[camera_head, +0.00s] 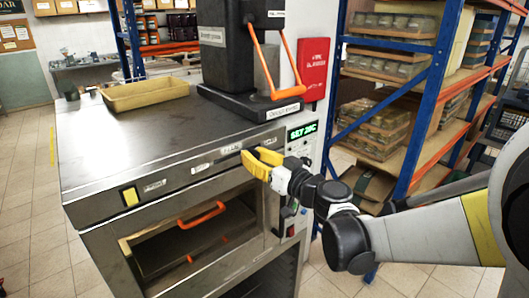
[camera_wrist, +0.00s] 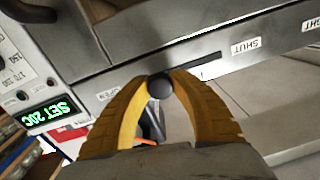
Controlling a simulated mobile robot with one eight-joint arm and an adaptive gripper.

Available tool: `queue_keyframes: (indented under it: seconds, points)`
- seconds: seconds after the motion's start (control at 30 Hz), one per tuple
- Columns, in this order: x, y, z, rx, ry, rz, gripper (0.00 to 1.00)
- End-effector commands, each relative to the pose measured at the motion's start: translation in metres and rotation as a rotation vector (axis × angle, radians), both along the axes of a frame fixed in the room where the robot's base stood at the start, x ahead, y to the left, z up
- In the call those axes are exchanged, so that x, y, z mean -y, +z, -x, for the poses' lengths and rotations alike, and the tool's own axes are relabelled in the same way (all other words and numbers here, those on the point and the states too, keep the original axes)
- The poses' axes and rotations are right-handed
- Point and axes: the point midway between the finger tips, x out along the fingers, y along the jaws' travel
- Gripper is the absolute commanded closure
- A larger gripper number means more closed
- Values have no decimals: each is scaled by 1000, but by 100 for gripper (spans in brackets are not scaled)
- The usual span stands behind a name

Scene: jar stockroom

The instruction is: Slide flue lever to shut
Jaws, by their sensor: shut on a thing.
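The flue lever shows in the wrist view as a round black knob (camera_wrist: 159,87) on the steel front panel. It sits at the end of its slot (camera_wrist: 205,62) near the OPEN label (camera_wrist: 108,95). The SHUT label (camera_wrist: 245,47) is beyond the slot's other end, to the right in the wrist view. My gripper's yellow fingers (camera_wrist: 157,92) are closed around the knob, one on each side. In the head view my gripper (camera_head: 261,161) is at the upper right of the oven front, and the fingers hide the knob.
The oven door has an orange handle (camera_head: 203,215) below the panel. A green display (camera_head: 302,131) is to the right of my gripper. A press with an orange lever (camera_head: 270,70) and a tan tray (camera_head: 145,93) stand on top. Blue-framed shelving (camera_head: 418,95) is at right.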

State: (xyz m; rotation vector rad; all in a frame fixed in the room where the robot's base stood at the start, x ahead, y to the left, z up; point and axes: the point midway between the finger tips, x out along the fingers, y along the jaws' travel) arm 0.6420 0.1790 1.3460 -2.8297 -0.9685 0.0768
Motion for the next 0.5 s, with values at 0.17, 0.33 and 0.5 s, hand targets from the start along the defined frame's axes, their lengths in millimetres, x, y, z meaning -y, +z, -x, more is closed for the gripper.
queue_keyframes:
  seconds: [0.17, 0.33, 0.5]
  points:
    - [-44, 0, 32, 0, 8, 0, 100]
    - [-65, 0, 48, 0, 5, 0, 100]
    - [-70, 0, 51, 0, 3, -1, 100]
